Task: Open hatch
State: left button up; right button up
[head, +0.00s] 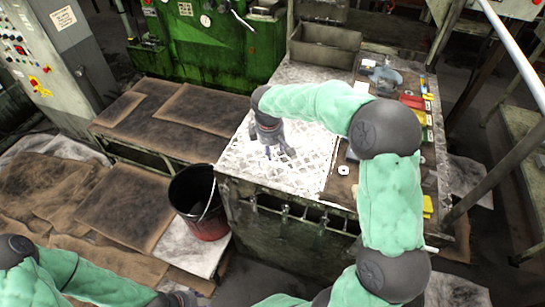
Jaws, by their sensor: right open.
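I cannot make out a hatch for certain in the head view. My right gripper (278,153) is open and points down, low over the pale diamond-patterned top of the workbench (312,174). Nothing shows between its fingers, and I cannot tell whether it touches the surface. My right arm arches over the bench from the lower right and hides part of its top. My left gripper (180,299) is at the bottom edge, partly cut off, below the bucket. Its fingers are not clear.
A black and red bucket (205,228) stands left of the bench. A green machine (208,45) and a grey control cabinet (48,62) are behind to the left. Small tools and coloured boxes (412,101) line the bench's right side. A railing (515,55) stands at right.

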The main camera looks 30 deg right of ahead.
aim_at(274, 163)
jog(key=f, duration=0.5)
jog(key=w+d+f+b, duration=0.1)
jog(key=f, duration=0.1)
jog(key=shift+w+f, duration=0.1)
jog(key=shift+f, duration=0.2)
grip_shut()
